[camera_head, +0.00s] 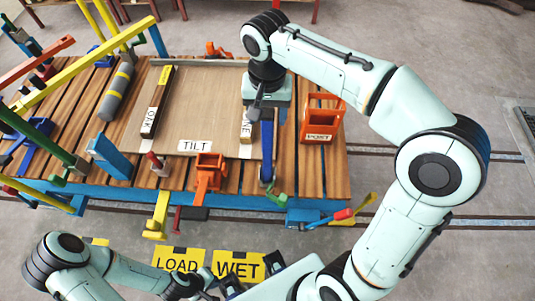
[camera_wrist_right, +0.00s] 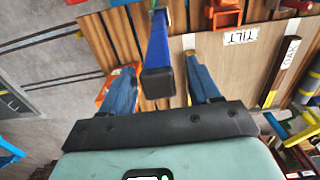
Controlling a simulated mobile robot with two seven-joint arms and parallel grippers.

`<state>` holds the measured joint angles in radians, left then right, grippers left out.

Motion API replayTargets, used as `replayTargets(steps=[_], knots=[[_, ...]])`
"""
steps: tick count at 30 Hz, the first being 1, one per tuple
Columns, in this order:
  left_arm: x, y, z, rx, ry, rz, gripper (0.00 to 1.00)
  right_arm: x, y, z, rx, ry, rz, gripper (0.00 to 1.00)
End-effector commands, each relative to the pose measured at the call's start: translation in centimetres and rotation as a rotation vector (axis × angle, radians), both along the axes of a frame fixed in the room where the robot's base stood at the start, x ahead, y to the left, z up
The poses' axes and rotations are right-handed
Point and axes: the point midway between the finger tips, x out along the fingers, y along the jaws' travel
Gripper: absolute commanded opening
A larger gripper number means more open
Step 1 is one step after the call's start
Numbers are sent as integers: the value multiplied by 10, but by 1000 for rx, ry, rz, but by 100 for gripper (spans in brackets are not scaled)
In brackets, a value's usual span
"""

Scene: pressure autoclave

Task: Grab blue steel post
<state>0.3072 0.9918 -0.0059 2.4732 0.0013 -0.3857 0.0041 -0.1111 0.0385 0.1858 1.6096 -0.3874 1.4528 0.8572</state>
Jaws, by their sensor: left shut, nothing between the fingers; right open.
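The blue steel post (camera_head: 267,143) stands at the right side of the tan board on the wooden deck, below my right gripper (camera_head: 262,108) in the head view. In the right wrist view the blue post (camera_wrist_right: 158,45) has a dark end and lies between the two spread blue fingers of my right gripper (camera_wrist_right: 163,88). Clear gaps show on both sides, so the fingers are open and not gripping it. How deep the post sits between them is hard to tell. My left gripper (camera_head: 200,286) is low in the head view, shut and empty, partly hidden by my arm.
An orange box (camera_head: 320,120) stands right of the post. An orange bracket (camera_head: 208,172) and a TILT label (camera_head: 195,146) are to its left. Yellow signs (camera_head: 238,265) lie in front.

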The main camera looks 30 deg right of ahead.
Motion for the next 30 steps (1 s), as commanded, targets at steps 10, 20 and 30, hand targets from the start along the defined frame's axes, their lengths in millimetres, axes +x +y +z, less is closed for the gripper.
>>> replayTargets(steps=[10, 20, 30], knots=[[-4, 0, -7, 0, 4, 0, 0, -2, -1, -34, 0, 1, -1, 62], [-4, 0, -7, 0, 3, 0, 0, -1, -1, -34, 0, 0, -1, 3], [-4, 0, -7, 0, 3, 0, 0, -1, 0, -32, 0, -1, 0, 0]])
